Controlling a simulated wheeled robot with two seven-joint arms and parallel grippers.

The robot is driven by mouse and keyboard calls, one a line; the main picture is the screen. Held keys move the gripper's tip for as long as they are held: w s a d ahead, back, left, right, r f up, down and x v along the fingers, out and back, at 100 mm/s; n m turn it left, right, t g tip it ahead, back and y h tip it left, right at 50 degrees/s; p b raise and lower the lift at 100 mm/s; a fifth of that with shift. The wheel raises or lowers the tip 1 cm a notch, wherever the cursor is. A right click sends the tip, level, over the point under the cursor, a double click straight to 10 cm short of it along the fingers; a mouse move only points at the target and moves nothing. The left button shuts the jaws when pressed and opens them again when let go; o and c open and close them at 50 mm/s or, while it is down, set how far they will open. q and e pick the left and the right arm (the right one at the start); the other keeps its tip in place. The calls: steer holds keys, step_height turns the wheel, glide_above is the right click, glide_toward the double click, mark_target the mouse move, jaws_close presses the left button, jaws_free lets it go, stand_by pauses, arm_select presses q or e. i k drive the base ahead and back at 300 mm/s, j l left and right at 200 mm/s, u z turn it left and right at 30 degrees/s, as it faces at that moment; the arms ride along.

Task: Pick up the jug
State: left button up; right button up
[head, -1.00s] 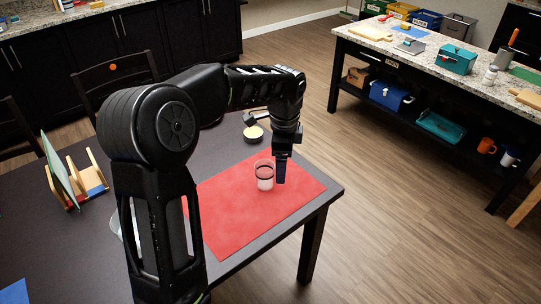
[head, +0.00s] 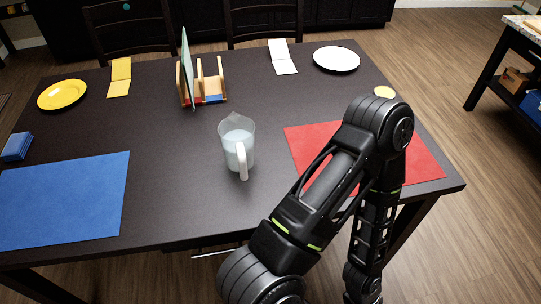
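The jug (head: 236,148) is a clear, pale, translucent vessel with a white handle. It stands upright on the dark table (head: 185,150), near the middle of the head view. Its handle faces the front edge of the table, and it holds something whitish. My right arm rises from the bottom, to the right of the jug, and bends back down at the elbow over the red mat (head: 424,165). My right gripper is beyond the bottom edge of the view. My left gripper is not in view. Nothing touches the jug.
A blue mat (head: 65,200) lies front left, with a blue folded cloth (head: 17,147) behind it. Behind the jug are a wooden rack (head: 217,88), a yellow plate (head: 62,95), a yellow napkin (head: 120,77), a white napkin (head: 282,57) and a white plate (head: 337,59). Table around the jug is clear.

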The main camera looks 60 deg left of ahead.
mark_target(237, 132)
steer(key=u, duration=2.45)
steer(key=k+l+u, duration=0.1)
steer(key=l+u, duration=0.15)
steer(key=k+l+u, duration=0.25)
steer(key=i+j, duration=0.05)
steer(key=i, duration=0.05)
